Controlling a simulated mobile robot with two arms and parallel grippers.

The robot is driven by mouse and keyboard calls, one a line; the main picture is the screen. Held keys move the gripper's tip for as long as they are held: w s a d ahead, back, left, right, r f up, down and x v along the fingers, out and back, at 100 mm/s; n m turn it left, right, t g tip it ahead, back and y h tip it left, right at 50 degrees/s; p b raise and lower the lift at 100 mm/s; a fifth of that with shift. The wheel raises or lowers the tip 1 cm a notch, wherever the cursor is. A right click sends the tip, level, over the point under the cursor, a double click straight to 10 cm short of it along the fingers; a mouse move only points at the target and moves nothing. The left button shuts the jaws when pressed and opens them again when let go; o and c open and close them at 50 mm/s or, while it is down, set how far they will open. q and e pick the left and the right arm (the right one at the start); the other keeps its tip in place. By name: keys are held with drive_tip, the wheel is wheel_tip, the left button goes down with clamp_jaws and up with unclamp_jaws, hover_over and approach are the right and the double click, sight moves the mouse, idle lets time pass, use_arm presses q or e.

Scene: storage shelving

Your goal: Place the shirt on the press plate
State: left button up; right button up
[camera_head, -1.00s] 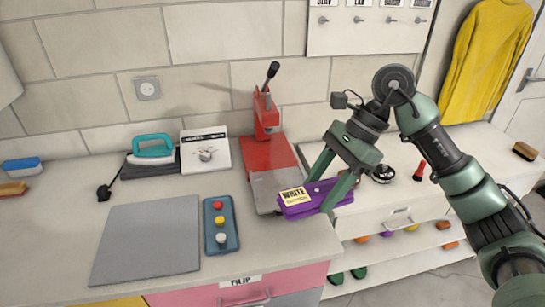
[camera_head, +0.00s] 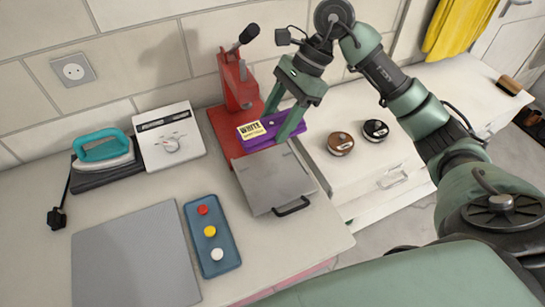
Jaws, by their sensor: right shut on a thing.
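A folded purple shirt (camera_head: 265,138) with a yellow label on top is between the fingers of my right gripper (camera_head: 277,122), which is shut on it. The shirt is over the red press (camera_head: 238,90), near the back edge of its grey plate (camera_head: 272,178). I cannot tell whether the shirt touches the press. The plate has a black handle at its front and nothing on its front part. My left gripper is not in view.
A teal iron (camera_head: 100,150), a white control box (camera_head: 168,140), a grey mat (camera_head: 135,258) and a blue tray (camera_head: 212,240) with coloured buttons lie to the left. Two round tins (camera_head: 340,143) stand to the right. The wall is close behind the press.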

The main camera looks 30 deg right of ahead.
drive_tip(key=p, duration=0.2)
hover_over(269, 172)
drive_tip(key=d, duration=0.2)
wheel_tip(269, 172, down, 10)
drive_tip(key=shift+a+r, duration=0.1)
drive_tip(key=shift+r, duration=0.05)
wheel_tip(269, 172, down, 5)
drive_tip(key=shift+r+p, duration=0.1)
drive_tip(key=shift+p, duration=0.65)
drive_tip(key=shift+f, duration=0.2)
drive_tip(key=shift+f+b, duration=0.2)
drive_tip(key=shift+b, duration=0.1)
drive_tip(key=o, duration=1.5)
drive_tip(key=shift+r, duration=0.1)
